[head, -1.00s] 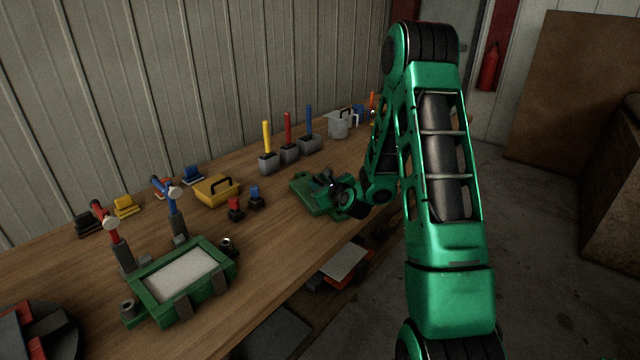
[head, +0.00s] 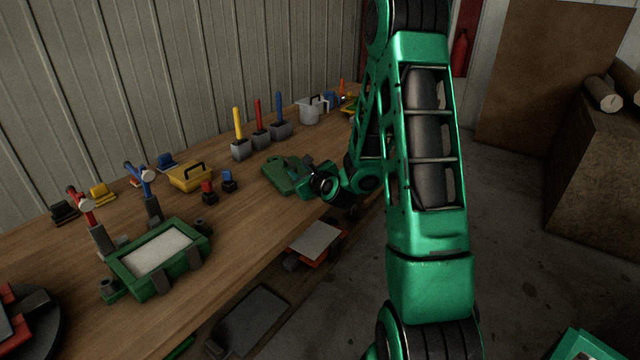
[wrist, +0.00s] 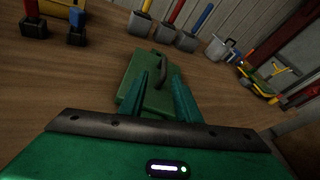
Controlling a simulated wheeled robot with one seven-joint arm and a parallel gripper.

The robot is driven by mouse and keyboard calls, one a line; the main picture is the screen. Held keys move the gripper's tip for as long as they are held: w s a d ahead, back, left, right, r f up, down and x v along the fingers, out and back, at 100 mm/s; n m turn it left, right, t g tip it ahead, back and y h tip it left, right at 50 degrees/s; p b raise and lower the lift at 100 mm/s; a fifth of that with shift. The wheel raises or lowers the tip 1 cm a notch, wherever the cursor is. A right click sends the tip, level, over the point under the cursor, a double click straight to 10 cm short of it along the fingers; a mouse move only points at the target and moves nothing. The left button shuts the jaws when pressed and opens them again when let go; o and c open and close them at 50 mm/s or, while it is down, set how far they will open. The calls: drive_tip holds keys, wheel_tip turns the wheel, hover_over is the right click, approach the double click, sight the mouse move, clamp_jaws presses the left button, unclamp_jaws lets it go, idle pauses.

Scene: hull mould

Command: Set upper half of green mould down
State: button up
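The upper half of the green mould (head: 280,174), a flat green slab, lies on the wooden bench. Its dark arched handle shows in the wrist view, where the slab (wrist: 151,99) lies ahead of my fingers. My gripper (head: 309,176) is just to the right of the slab in the head view. In the wrist view my gripper (wrist: 167,75) has its two green fingers apart, with nothing seen held between them. The other green mould part (head: 194,239), a frame filled with pale material, sits at the front left of the bench.
Red and blue hammers stand beside the frame. A yellow box (head: 190,179) and small red and blue blocks lie left of the slab. Yellow, red and blue handled tools (head: 258,125) and a grey can (head: 311,112) stand behind. Bare bench (head: 245,225) lies in front.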

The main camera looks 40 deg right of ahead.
drive_tip(key=s+a+r+n+g+y, duration=0.1)
drive_tip(key=s+a+r+n+g, duration=0.1)
drive_tip(key=s+n+g, duration=0.3)
drive_tip(key=s+a+r+n+g, duration=0.2)
drive_tip(key=s+n, duration=1.1)
drive_tip(key=s, duration=1.1)
drive_tip(key=s+a+r+n+g+y, duration=0.1)
drive_tip(key=s+r+n+g, duration=0.3)
drive_tip(key=s, duration=1)
drive_tip(key=a+n+g, duration=0.1)
drive_tip(key=n+g, duration=0.2)
drive_tip(key=n, duration=0.2)
drive_tip(key=shift+s+n+g+y, duration=0.3)
drive_tip(key=shift+s, duration=0.05)
drive_tip(key=shift+r, duration=0.1)
